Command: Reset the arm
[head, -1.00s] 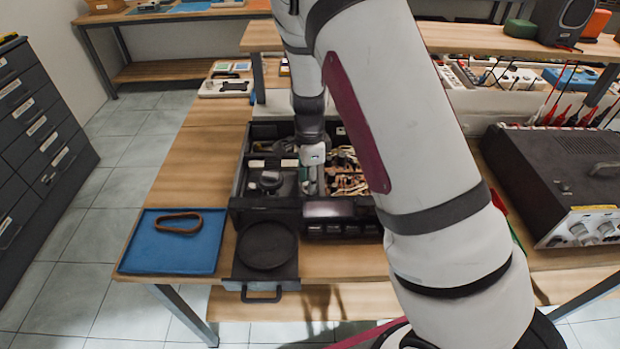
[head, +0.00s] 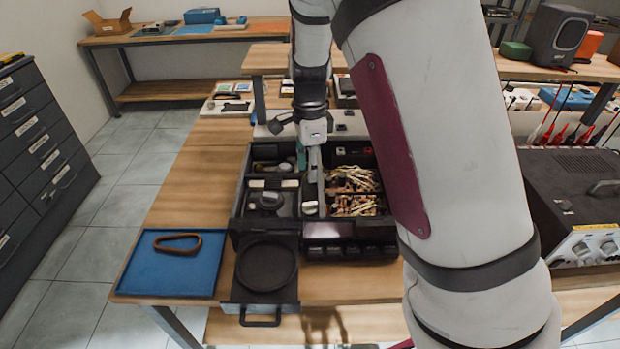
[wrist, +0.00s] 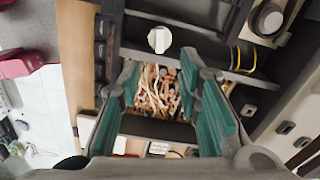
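My gripper (head: 314,190) is above the open black hi-fi case (head: 240,190), over its middle compartments. In the wrist view my gripper (wrist: 163,75) has its green fingers spread apart with nothing held between them. A bundle of pale and brown wires (wrist: 158,98) shows below, in the gap between the fingers. A white round knob (wrist: 159,40) lies just beyond the fingertips. My arm comes down from the upper middle and covers part of the scene right of the case.
A black round platter (head: 266,266) sits on the pulled-out front drawer. A blue mat (head: 150,278) with a brown belt (head: 177,243) lies to the left. A dark instrument box (head: 575,190) stands at the right. Bare wood (head: 190,170) is free left of the case.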

